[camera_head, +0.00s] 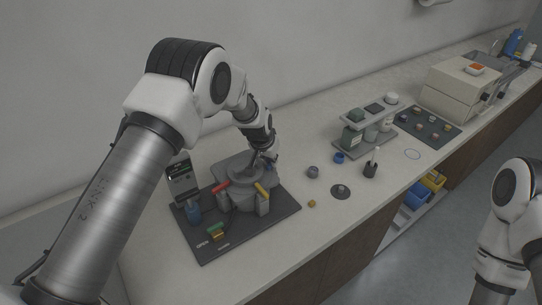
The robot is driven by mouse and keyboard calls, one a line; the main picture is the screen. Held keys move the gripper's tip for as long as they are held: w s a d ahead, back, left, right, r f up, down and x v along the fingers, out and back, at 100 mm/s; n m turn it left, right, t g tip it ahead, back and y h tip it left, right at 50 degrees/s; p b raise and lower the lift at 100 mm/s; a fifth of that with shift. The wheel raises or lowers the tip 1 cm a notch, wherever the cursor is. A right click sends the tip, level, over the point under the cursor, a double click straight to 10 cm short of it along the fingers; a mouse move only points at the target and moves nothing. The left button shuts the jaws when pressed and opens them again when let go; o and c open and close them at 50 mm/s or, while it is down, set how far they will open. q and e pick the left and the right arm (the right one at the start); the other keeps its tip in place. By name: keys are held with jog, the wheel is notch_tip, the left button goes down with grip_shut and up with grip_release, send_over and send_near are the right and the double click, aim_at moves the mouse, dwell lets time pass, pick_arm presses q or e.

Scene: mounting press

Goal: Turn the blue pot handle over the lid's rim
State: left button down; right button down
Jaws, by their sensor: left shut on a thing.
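The grey pot-like press (240,197) stands on a dark base plate (284,216), with a grey lid (240,173) on top. A red handle (221,187) and a yellow handle (262,190) lie at the front of its rim. The blue handle (270,166) shows only as a small bit of blue at the back right of the lid, mostly hidden by my left gripper (264,159). My left gripper points down there and is shut on the blue handle. My right gripper is out of view; only part of that arm shows at the right.
A grey rack (352,144) and beige machine (457,88) stand farther back.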

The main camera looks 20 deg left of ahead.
pick_arm(q)
jog(key=m+b, duration=0.1)
jog(key=b, duration=0.1)
jog(key=m+h+b, duration=0.1)
jog(key=m+b, duration=0.1)
jog(key=b, duration=0.1)
jog(key=f+m+b, duration=0.1)
jog(key=m+b, duration=0.1)
jog(key=b, duration=0.1)
jog(key=shift+w+a+g+h, duration=0.1)
jog(key=shift+a+g+h, duration=0.15)
jog(key=shift+g+h, duration=0.15)
jog(key=shift+r+m+g+h+b, duration=0.15)
jog(key=shift+m+g+b, duration=0.05)
jog(key=shift+m+b, duration=0.4)
jog(key=shift+r+m+g+h+b, duration=0.1)
jog(key=shift+m+g+h+b, duration=0.1)
jog(key=shift+m+b, duration=0.4)
jog(key=c, duration=1.2)
grip_release()
jog(key=shift+w+d, duration=0.1)
jog(key=shift+w, duration=0.15)
jog(key=v, duration=1.1)
jog(key=shift+s+r, duration=0.25)
jog(key=shift+r, duration=0.1)
jog(key=shift+w, duration=0.1)
